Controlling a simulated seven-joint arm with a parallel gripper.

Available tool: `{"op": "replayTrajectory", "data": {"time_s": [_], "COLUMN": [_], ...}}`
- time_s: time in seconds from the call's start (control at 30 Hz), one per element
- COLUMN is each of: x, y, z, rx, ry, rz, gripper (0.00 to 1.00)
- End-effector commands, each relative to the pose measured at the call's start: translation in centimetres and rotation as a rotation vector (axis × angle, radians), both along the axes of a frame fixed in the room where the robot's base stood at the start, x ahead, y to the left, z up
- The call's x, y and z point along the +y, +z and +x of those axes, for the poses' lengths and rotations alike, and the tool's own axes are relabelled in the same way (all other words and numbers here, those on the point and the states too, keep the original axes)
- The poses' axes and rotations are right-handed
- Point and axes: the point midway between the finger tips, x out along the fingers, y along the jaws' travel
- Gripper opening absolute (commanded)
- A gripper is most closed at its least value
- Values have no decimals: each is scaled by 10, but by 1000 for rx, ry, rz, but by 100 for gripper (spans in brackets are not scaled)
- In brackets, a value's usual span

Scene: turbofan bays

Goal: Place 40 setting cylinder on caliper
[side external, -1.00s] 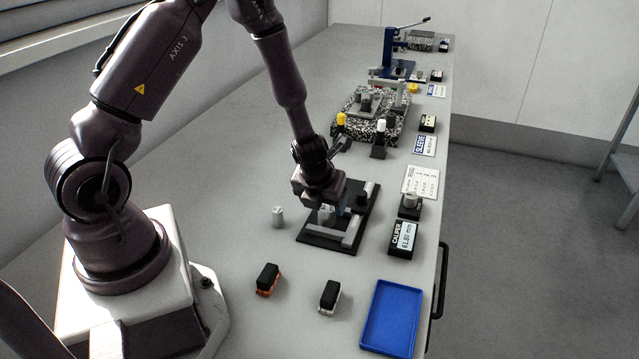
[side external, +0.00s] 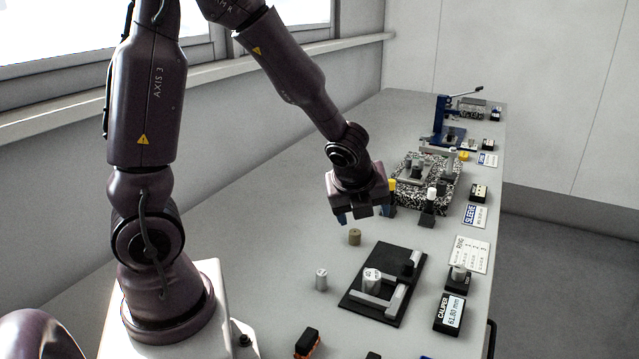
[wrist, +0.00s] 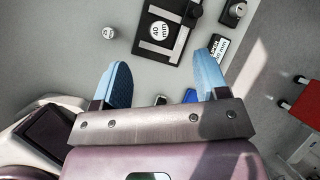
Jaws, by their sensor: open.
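The caliper is a black plate (side external: 400,262) with a grey L-shaped bar (side external: 389,300). The setting cylinder marked 40 (side external: 371,281) stands upright on it, beside the bar; I cannot tell whether they touch. In the wrist view the cylinder (wrist: 158,32) lies within the corner of the bar (wrist: 178,50). My gripper (side external: 365,213) is open and empty, raised above the table and clear of the caliper, on its far side. Its two blue fingers also show spread apart in the wrist view (wrist: 163,75). The caliper display (side external: 449,314) reads 61.80 mm.
A small steel cylinder (side external: 321,279) stands left of the caliper, and a brass-coloured one (side external: 354,237) behind it. A speckled stone plate (side external: 437,170) with parts stands farther back. A ring station (side external: 459,278) is at the right. The table's left middle is free.

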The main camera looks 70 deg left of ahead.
Motion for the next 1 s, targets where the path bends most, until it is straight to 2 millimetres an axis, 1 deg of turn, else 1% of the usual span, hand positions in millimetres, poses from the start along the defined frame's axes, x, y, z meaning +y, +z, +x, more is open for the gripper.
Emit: {"op": "replayTrajectory", "data": {"time_s": [0.03,0.1,0.17,0.2,0.3,0.4,0.5,0.6,0.7,1.0], "x": [-2,-6,-13,-19,-37,-56,-73,-83,-88,-89], "y": [27,54,74,86,109,125,135,140,142,142], "z": [-8,-23,-38,-49,-76,-99,-117,-127,-132,-132], "rx": [-97,-209,-296,-347,-437,-471,-463,-440,-426,-425], "ry": [166,408,606,734,1031,1269,1438,1537,1579,1585], "rz": [-48,-144,-245,-320,-526,-725,-879,-971,-1011,-1014], "gripper": [67,67,67,67,67,67,67,67,67,67]}}
